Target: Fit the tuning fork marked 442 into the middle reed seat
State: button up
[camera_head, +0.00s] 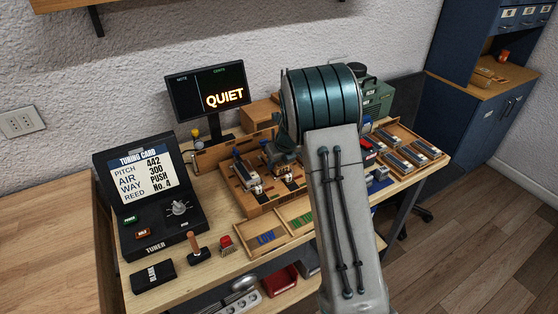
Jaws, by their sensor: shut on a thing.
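My gripper (284,156) is partly in view, low over the wooden stand (262,206) at the middle of the bench, just left of my arm. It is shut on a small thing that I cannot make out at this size. The stand carries metal-and-dark blocks with small white and red parts; the reed seats cannot be told apart, and my arm covers its right side. I cannot read a 442 mark on any fork. The tuning card (143,176) on the black tuner reads pitch 442, air 300, way push, reed No. 4.
A black display (208,88) reads QUIET. A wooden tray (433,155) of metal blocks is at right. A wooden-handled tool (196,245) and a black box (153,276) stand at front left.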

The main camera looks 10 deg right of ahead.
jog(key=shift+f, duration=0.15)
dwell(0.5)
jog(key=o, duration=1.2)
jog(key=v, duration=1.3)
jog(key=shift+s+d+r, duration=0.1)
jog(key=shift+s+r, duration=0.1)
jog(key=shift+r, duration=0.2)
